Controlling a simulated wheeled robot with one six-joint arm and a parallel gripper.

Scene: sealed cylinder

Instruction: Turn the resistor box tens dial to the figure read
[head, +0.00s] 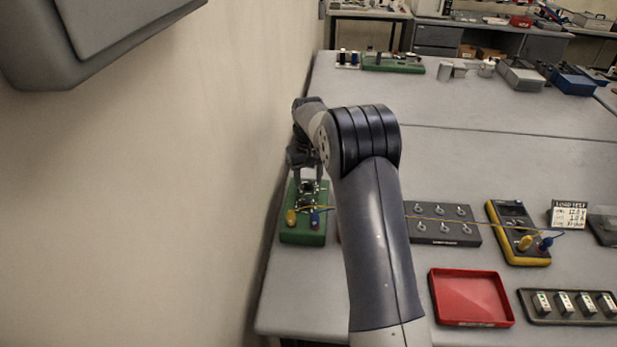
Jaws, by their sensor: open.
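A green box (303,239) stands at the table's left edge beside the wall. It has a yellow and a blue terminal at its near end and small dark dial-like parts further back. I take it for the resistor box; the tens dial and its figures are too small to tell. My gripper (308,178) points down over the back part of this box, its jaws open around or just above a dial there; contact cannot be told. A multimeter (517,231) in a yellow case lies to the right, its display unreadable. A white card (568,213) with printed figures stands beside it.
Wires run from the green box to the multimeter, across a dark panel (443,235) with several switches. A red tray (470,298) and a dark rack (569,317) lie in front. My arm hides part of the table.

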